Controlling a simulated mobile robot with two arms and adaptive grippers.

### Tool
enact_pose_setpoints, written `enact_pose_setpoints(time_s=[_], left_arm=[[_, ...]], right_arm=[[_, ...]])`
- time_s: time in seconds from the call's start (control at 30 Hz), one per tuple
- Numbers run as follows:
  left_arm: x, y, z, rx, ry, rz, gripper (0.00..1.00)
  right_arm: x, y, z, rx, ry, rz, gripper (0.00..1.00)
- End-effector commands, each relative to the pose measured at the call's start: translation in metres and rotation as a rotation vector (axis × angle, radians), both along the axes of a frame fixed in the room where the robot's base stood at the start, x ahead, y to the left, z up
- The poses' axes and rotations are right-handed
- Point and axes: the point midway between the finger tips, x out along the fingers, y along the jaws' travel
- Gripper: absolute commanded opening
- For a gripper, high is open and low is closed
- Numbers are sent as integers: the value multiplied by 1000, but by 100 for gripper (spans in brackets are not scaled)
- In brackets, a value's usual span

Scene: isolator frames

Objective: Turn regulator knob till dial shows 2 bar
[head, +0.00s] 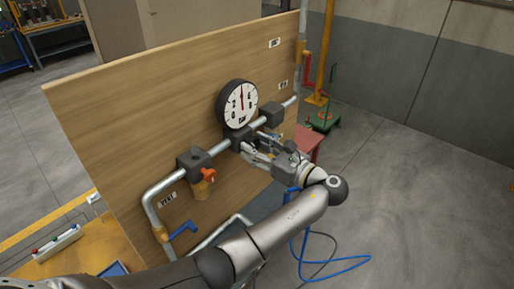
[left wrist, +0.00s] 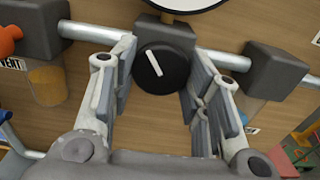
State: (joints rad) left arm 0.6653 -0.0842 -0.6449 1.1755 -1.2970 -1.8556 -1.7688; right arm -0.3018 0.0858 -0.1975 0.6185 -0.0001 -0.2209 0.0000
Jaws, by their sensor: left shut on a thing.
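The round dial (head: 237,104) has a white face, a black rim and a red needle pointing roughly straight up; its numbers are too small to read surely. Below it sits the regulator block (head: 238,139) on the pipe. The black round regulator knob (left wrist: 165,76) has a white line that tilts to the upper left. My left gripper (head: 251,146) is at the knob, with its fingers (left wrist: 160,98) on either side of it, shut on it. In the head view the gripper hides the knob. In the left wrist view only the dial's lower rim (left wrist: 190,8) shows.
A grey pipe (head: 224,147) runs across the wooden panel (head: 130,105). An orange handle (head: 208,175) and a blue handle (head: 183,229) stick out at left. A red handle (head: 307,65) is at upper right. A blue hose (head: 335,268) hangs by my left arm.

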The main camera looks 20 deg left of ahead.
Motion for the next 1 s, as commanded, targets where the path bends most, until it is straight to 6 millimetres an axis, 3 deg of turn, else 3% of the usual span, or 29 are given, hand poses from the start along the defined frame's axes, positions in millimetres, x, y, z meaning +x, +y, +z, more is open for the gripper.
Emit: enact_pose_setpoints(time_s=[0.37, 1.0], left_arm=[[0, 0, -1, -47, -132, 0, 19], [2, -1, -3, -248, -686, 0, 19]], right_arm=[[1, 10, -8, 12, -3, 0, 37], [3, 6, -55, 7, -6, 2, 37]])
